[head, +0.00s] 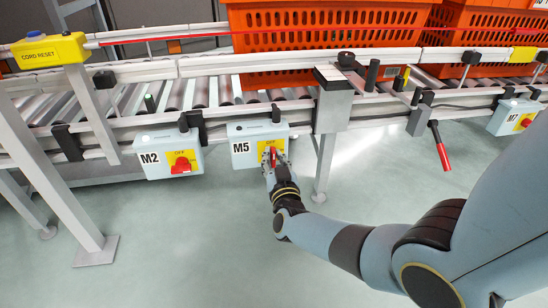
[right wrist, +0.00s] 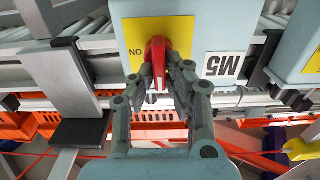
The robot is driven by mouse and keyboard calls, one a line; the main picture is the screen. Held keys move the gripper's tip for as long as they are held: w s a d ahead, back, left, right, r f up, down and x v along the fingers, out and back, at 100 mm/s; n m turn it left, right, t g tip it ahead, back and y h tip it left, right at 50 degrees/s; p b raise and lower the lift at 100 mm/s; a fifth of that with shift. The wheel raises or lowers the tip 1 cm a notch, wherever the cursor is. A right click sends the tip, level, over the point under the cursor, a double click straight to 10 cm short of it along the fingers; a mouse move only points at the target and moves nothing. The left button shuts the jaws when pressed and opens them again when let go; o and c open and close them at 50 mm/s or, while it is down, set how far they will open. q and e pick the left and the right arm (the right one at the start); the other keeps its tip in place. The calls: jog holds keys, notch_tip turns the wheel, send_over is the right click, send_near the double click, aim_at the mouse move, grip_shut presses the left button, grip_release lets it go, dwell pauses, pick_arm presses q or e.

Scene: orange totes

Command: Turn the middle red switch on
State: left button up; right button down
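The middle red switch (right wrist: 157,52) sits on a yellow plate (right wrist: 188,36) on the box marked M5 (head: 241,148). In the right wrist view, which looks upside down, its handle stands upright, and a label beside it reads as "ON" turned over. In the head view, "OFF" shows above the switch. My right gripper (head: 273,160) is at this switch. In the right wrist view the fingers (right wrist: 161,76) lie on both sides of the red handle and look closed on it. The fingers hide part of the handle. My left gripper is not in view.
Box M2 (head: 153,157) with a red switch (head: 182,165) hangs to the left, and box M7 (head: 504,117) to the far right. A conveyor with orange totes (head: 330,40) runs behind. A red-handled lever (head: 441,150) hangs right of my gripper. The floor in front is clear.

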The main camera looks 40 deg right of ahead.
jog(key=shift+w+d+r+m, duration=0.1)
jog(key=shift+r+m, duration=0.05)
jog(key=shift+m, duration=0.65)
jog(key=shift+d+m+b, duration=0.15)
jog(key=shift+m+b, duration=0.15)
jog(key=shift+m, duration=0.4)
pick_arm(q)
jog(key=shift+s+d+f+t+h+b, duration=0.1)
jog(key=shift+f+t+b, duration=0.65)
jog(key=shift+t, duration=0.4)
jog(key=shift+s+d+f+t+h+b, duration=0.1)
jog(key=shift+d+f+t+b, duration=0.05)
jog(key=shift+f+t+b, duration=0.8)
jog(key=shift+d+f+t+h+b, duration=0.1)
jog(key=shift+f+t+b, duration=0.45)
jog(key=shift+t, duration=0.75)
pick_arm(e)
jog(key=shift+d+f+m, duration=0.15)
jog(key=shift+m, duration=2.4)
jog(key=shift+d+f+m, duration=0.15)
jog(key=shift+m, duration=2.45)
jog(key=shift+d+f+m, duration=0.15)
jog(key=shift+m, duration=2.4)
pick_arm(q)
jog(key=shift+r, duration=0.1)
